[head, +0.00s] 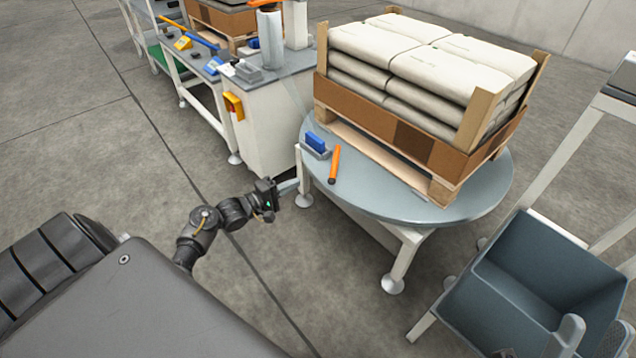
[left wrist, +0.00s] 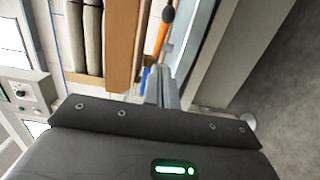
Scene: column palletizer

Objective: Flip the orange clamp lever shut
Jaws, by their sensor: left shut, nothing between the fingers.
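The orange clamp lever (head: 334,162) has a dark tip and lies over the near left part of the round grey turntable (head: 465,208), beside a blue block in a grey bracket (head: 316,143). My left gripper (head: 290,187) is shut and empty, at the turntable's near left edge, to the left of and below the lever. In the left wrist view, the lever (left wrist: 162,32) stands beyond the grey fingertips (left wrist: 160,82), with a visible gap. The blue block there is partly hidden by the fingers.
A pallet with stacked pale sacks (head: 430,60) and cardboard sides fills most of the turntable. A white cabinet (head: 265,130) stands behind and left. A blue-grey bin (head: 540,285) stands at right.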

